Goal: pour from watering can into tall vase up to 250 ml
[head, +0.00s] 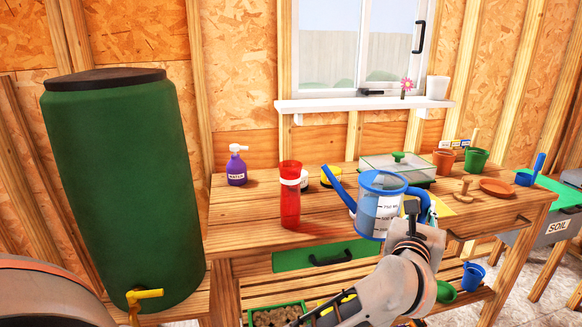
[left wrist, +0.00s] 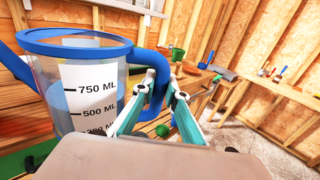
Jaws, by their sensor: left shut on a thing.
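The clear watering can (head: 369,213) with blue rim and spout is held above the bench front, roughly upright. Its spout (head: 342,188) points up and left toward the tall red vase (head: 290,205), apart from it. The vase stands upright on the bench; its inside and fill level are hidden. My left gripper (head: 412,212) is shut on the can's blue handle, at the can's right. In the left wrist view the can (left wrist: 85,85) shows a scale with 750 and 500 ML marks and bluish water; its exact level is hard to read. My right gripper is not in view.
The wooden bench (head: 245,215) carries a purple pump bottle (head: 236,168) left of the vase, with small pots and a clear lidded tray (head: 385,168) behind. A big green barrel (head: 125,190) with a tap stands at left. The bench's left front is clear.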

